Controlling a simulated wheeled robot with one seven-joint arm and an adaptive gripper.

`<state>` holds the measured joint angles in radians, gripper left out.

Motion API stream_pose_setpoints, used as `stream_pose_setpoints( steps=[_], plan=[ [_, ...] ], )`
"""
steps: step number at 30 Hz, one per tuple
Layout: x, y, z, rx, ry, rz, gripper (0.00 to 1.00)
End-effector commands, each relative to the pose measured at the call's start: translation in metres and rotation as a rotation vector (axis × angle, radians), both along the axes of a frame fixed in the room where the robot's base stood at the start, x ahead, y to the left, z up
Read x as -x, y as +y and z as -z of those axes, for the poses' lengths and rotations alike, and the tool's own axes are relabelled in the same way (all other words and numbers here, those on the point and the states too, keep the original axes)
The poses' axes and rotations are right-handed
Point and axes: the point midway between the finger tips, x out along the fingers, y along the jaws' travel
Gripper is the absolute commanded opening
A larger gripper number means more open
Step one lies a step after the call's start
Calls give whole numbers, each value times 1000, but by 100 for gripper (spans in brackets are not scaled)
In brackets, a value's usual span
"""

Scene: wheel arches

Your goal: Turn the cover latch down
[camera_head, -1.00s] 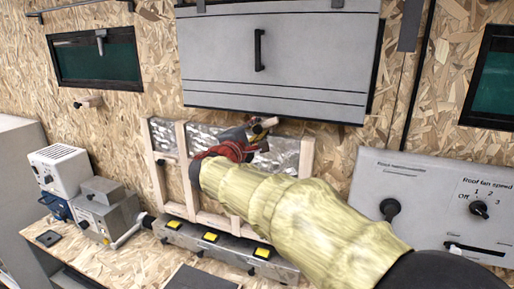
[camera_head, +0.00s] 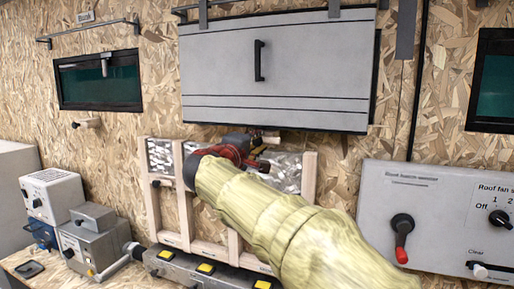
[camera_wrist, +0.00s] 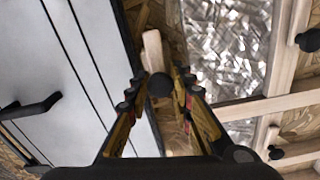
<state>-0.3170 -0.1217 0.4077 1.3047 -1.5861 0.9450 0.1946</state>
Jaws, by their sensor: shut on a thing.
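The cover latch is a pale wooden bar (camera_wrist: 153,50) with a dark round knob (camera_wrist: 160,85). In the wrist view the knob is between my fingertips and the bar extends beyond them, roughly along the cabinet's lower edge. In the head view my gripper (camera_head: 260,147) is just under the grey cabinet, shut on the latch; the latch's wooden end (camera_head: 271,139) shows small beside it. In the wrist view my gripper's two fingers (camera_wrist: 160,90) are on either side of the knob. The grey cover (camera_head: 280,75) with a black handle is closed above.
A wooden frame (camera_head: 309,180) with silvery foil panels stands close below my gripper. Another wooden latch (camera_head: 88,123) is at left under a dark window (camera_head: 100,80). A switch panel (camera_head: 425,220) is at right. Grey boxes (camera_head: 95,240) stand on the bench at left.

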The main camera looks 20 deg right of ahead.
Motion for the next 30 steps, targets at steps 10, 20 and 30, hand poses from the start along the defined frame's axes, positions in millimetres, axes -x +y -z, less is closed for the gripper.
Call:
stream_pose_setpoints(
  steps=[10,20,30],
  plan=[
    [-1,0,4,-4,4,1,0],
    [-1,0,2,-3,2,0,39],
    [0,0,1,-2,0,1,42]
  ],
)
